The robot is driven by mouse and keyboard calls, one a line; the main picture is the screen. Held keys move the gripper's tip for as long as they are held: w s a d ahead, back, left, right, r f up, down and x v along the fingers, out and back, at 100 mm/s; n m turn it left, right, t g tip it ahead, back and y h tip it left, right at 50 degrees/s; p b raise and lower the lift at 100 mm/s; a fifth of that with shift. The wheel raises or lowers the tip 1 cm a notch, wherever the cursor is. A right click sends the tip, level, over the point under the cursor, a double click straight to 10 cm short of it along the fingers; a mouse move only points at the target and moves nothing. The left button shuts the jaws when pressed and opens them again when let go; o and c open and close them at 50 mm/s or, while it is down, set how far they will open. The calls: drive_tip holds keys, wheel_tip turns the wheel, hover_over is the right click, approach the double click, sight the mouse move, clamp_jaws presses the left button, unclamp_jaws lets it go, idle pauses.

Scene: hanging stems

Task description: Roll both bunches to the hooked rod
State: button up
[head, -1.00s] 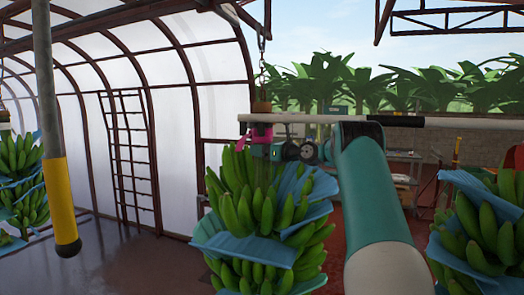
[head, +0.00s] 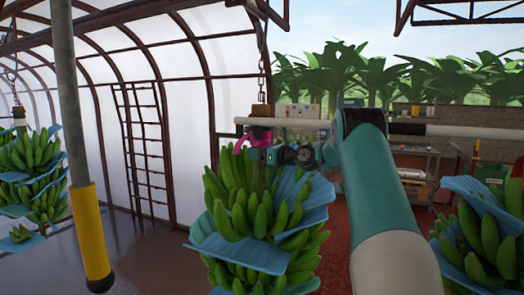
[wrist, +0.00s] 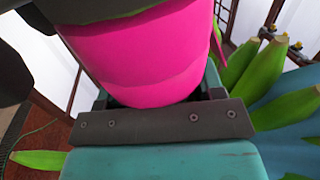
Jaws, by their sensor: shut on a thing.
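The middle banana bunch (head: 262,215) hangs upright from a chain, with blue sheets between its tiers. A pink band (head: 258,135) wraps its stem and fills the upper middle of the wrist view (wrist: 145,50). My gripper (head: 268,154) is shut at this banded stem; the fingertips are mostly hidden. A second bunch (head: 485,235) with blue sheets hangs at the right edge, partly cut off. A white bar (head: 460,131) runs level from the middle chain toward the right, partly behind my arm. A grey rod with a yellow sleeve (head: 90,230) and dark tip hangs at left; no hook shows.
Another bunch (head: 30,180) hangs at the far left, behind the rod. A rust-brown ladder (head: 143,150) stands by the translucent curved wall. Benches with items (head: 408,150) stand behind at right. Dark floor (head: 140,250) is open between the rod and the middle bunch.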

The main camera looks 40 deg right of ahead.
drive_tip(key=shift+s+d, duration=0.25)
drive_tip(key=shift+d, duration=0.1)
drive_tip(key=o, duration=1.1)
drive_tip(key=shift+o, duration=0.8)
drive_tip(key=shift+a, duration=0.1)
drive_tip(key=b, duration=0.8)
hover_over(308, 180)
drive_tip(key=w, duration=0.1)
drive_tip(key=shift+f, duration=0.15)
drive_tip(key=shift+s, duration=0.4)
